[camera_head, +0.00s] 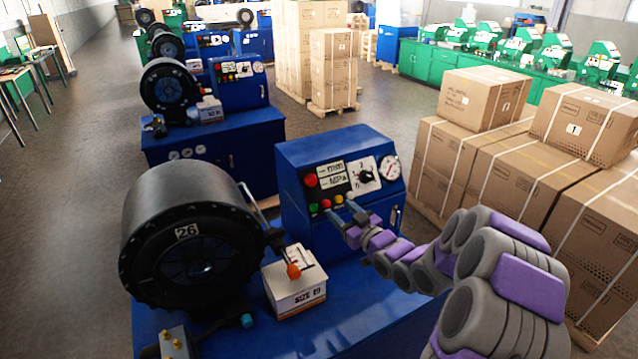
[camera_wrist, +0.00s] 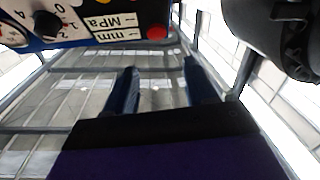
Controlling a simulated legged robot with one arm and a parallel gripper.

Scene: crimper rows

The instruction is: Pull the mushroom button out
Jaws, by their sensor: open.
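The red mushroom button (camera_head: 310,181) sits at the upper left of the dark control panel (camera_head: 334,172) on the blue cabinet. It also shows in the wrist view as a red round (camera_wrist: 157,31) at the panel's lower right edge, with the panel appearing upside down. My gripper (camera_head: 338,208) is in front of the panel, below and to the right of the mushroom button, by the small buttons. In the wrist view my gripper (camera_wrist: 160,68) has its two blue fingers apart with nothing between them. The mushroom button lies beyond the fingertips, apart from them.
Small green, red and yellow buttons (camera_head: 326,203) line the panel's lower edge, with a dial (camera_head: 366,175) and a gauge (camera_head: 390,167) to the right. A black crimper head (camera_head: 192,232) and a white lever box (camera_head: 295,290) stand left. Cartons (camera_head: 530,165) stand right.

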